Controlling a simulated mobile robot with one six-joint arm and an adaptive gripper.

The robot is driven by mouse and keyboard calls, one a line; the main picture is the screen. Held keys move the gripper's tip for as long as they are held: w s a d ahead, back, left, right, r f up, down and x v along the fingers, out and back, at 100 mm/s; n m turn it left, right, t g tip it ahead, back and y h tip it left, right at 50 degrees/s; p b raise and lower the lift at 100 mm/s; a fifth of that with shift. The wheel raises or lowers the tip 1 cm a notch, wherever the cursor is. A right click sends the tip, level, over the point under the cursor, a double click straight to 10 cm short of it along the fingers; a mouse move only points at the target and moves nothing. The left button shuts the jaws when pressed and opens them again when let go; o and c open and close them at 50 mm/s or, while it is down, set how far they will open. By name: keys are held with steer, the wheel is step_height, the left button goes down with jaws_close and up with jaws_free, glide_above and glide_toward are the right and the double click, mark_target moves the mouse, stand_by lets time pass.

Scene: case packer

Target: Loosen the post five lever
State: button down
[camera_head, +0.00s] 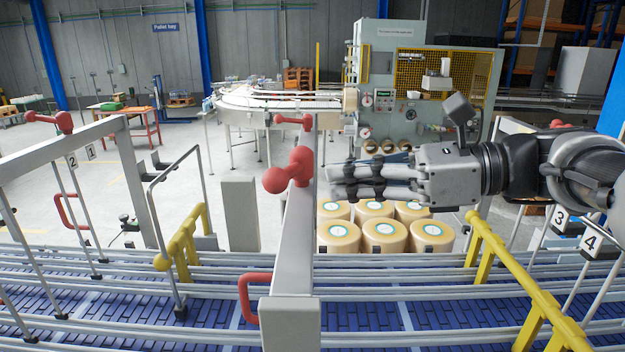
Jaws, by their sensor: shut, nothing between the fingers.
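My gripper (336,182) reaches in from the right and points left. Its fingers are together and empty. A red lever with a round knob (290,172) sits on top of the grey central beam (292,240), just left of my fingertips, with a small gap showing between them. Another red lever (294,121) is farther along the same beam. No tag with a five is readable, so I cannot tell which lever belongs to post five. Tags 1 and 2 (72,161) are at the left, and tags 3 (559,217) and 4 (592,240) at the right.
A blue conveyor (380,318) with grey guide rails runs across the front. A red handle (252,298) is on the central beam's near end. Yellow rails (500,270) flank both sides. Several tan rolls (385,236) stand below my gripper. A red lever (62,122) tops the left frame.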

mark_target(309, 208)
steer(key=x, duration=0.4)
steer(key=shift+s+a, duration=0.1)
steer(key=shift+a, duration=0.05)
steer(key=shift+s+r, duration=0.1)
steer(key=shift+s, duration=0.05)
steer(key=shift+a+p, duration=0.55)
steer(key=shift+p, duration=0.25)
steer(key=shift+a, duration=0.1)
